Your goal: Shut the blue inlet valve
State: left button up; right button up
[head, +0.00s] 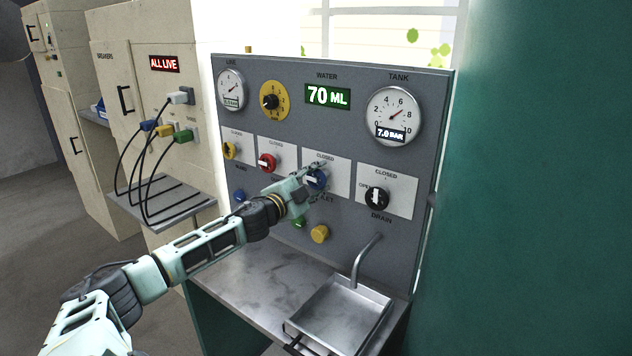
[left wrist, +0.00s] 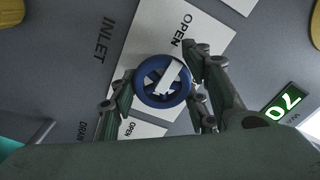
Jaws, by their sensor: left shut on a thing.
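The blue inlet valve (head: 317,180) is a round handwheel with a white pointer bar on a white plate of the grey panel. CLOSED is printed above it, and in the head view the bar lies roughly level. My left gripper (head: 308,184) reaches it from the left and covers part of it. In the left wrist view the blue wheel (left wrist: 162,83) sits between the fingers of my left gripper (left wrist: 160,92), which is shut on its rim. There the white bar slants up and right, its upper end towards the word OPEN. My right gripper is not in view.
A red valve (head: 267,163) stands left of the blue one and a black drain valve (head: 376,198) right. Yellow (head: 320,233) and green (head: 297,222) knobs sit below. The display (head: 327,96) reads 70 ML. A metal sink tray (head: 385,300) with a spout lies beneath.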

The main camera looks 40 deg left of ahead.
pick_arm(q)
jog(key=shift+f, duration=0.25)
jog(key=m, duration=0.5)
jog(key=shift+f, duration=0.15)
jog(key=m+b, duration=0.1)
jog(key=m, duration=0.3)
jog(key=shift+m, duration=0.3)
jog(key=m, duration=0.4)
jog(key=shift+a+m, duration=0.15)
jog(key=shift+m, duration=1.95)
jog(key=o, duration=1.1)
jog(key=shift+s+a, duration=0.1)
jog(key=shift+r, duration=0.2)
